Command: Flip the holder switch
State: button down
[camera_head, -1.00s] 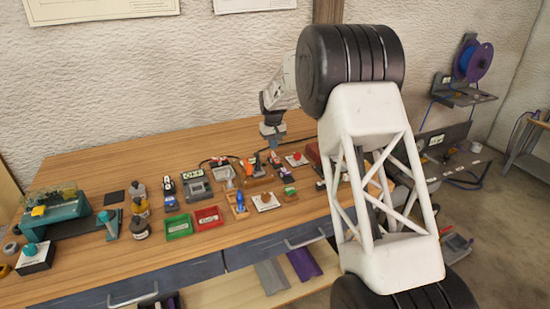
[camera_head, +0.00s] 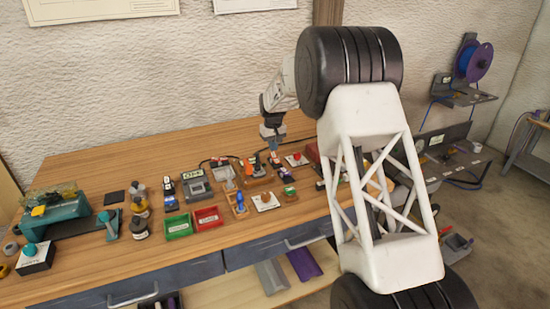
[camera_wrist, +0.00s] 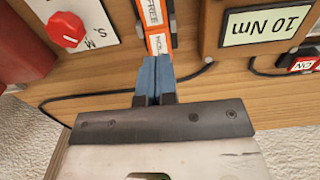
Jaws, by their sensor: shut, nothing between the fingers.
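The holder switch (camera_wrist: 157,45) is an orange strip with white labels in the wrist view, reading FREE and, partly covered, what looks like HOLD; both appear upside down. A dark part runs along its right side; I cannot tell which way the switch is set. My gripper (camera_wrist: 154,62) has blue fingers pressed together with nothing between them. Its tips overlap the near end of the HOLD label; I cannot tell whether they touch it. In the head view my gripper (camera_head: 273,147) points down over the back of the bench, and the switch is too small to make out.
In the wrist view, a white panel with a red knob (camera_wrist: 68,29) is on the left. A wooden block with a "10 Nm" label (camera_wrist: 266,25) and a red ON switch (camera_wrist: 303,63) are on the right. A black cable crosses nearby. Green (camera_head: 178,226) and red (camera_head: 208,217) trays stand at the front.

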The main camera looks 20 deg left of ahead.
aim_at(273, 154)
jog(key=shift+f, duration=1.2)
dwell(1.1)
jog(key=shift+r, duration=3.5)
